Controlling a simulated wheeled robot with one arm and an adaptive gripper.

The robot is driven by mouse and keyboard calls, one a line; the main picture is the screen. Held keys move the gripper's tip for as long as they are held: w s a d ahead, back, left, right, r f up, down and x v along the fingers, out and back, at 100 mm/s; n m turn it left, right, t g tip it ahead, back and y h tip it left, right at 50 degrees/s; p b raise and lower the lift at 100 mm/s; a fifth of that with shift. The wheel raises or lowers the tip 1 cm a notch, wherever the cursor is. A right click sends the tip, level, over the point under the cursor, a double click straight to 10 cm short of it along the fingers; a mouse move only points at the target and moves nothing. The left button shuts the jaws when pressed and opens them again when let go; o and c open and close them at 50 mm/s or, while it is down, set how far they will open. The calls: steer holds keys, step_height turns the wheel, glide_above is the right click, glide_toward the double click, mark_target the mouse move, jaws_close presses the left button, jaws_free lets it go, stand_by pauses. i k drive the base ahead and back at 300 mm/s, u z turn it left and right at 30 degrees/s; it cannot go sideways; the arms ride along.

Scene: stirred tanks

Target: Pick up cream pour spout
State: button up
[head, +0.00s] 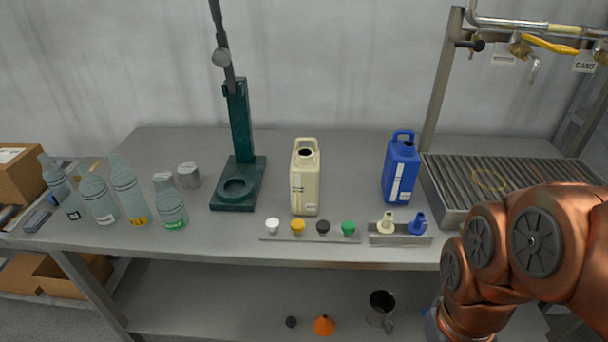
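The cream pour spout (386,224) stands upright in a small grey metal holder (400,240) near the front edge of the table. A blue pour spout (418,224) stands close to its right in the same holder. My copper-coloured arm fills the lower right of the head view, to the right of the holder. My gripper is not visible in this view.
A cream jug (305,180) and a blue jug (401,170) stand behind the holder. A strip of several caps (310,236) lies to its left. A slatted metal tray (450,205) is at right. A green stand (238,185) and glass bottles (130,192) are farther left.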

mark_target(385, 227)
steer(key=k, duration=0.5)
steer(key=u, duration=2)
steer(key=i, duration=1.4)
steer(key=z, duration=2.45)
